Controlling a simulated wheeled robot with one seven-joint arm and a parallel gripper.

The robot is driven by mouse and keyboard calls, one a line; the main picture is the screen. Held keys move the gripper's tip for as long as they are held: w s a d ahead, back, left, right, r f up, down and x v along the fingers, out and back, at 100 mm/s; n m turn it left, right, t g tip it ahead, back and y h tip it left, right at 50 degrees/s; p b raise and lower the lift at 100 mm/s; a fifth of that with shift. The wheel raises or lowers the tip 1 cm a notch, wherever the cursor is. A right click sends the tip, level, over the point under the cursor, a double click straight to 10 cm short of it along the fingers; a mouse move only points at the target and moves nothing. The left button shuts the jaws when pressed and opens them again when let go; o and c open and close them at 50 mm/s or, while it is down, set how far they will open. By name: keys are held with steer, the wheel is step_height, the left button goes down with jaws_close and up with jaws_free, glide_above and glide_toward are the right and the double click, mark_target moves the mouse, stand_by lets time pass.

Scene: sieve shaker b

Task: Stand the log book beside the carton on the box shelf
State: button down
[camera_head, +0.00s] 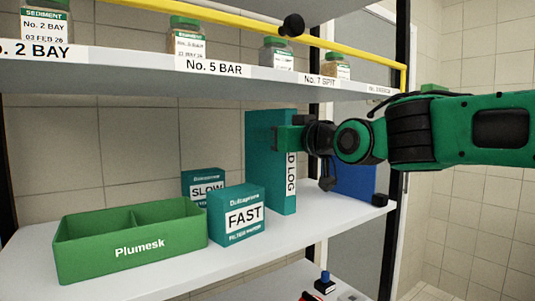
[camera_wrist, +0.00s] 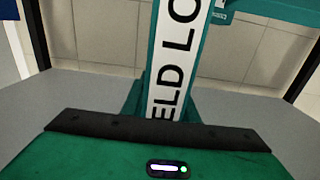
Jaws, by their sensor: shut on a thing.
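The log book (camera_head: 264,160) is a teal upright binder whose white spine label partly reads "D LOG". My gripper (camera_head: 290,138) is shut on its upper part, reaching in from the right. The book's lower end is at or just above the box shelf (camera_head: 300,240); I cannot tell whether it touches. The teal carton marked "FAST" (camera_head: 238,216) stands on the shelf just left of the book. A similar carton marked "SLOW" (camera_head: 203,186) stands behind it. In the wrist view the log book's spine label (camera_wrist: 178,60) fills the middle, upright.
A green divided tray marked "Plumesk" (camera_head: 130,240) stands at the shelf's left. A blue item (camera_head: 353,181) stands to the right, partly behind my arm. An upper shelf (camera_head: 150,82) holds several jars, with a yellow rail (camera_head: 235,20) along it.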

steer(key=shift+a+f, duration=0.1)
steer(key=shift+f, duration=1.6)
steer(key=c, duration=1.4)
jaws_free()
glide_toward(268, 149)
steer(key=shift+w+d+f, duration=0.15)
steer(key=shift+w+d, duration=0.4)
steer(key=shift+d, duration=0.15)
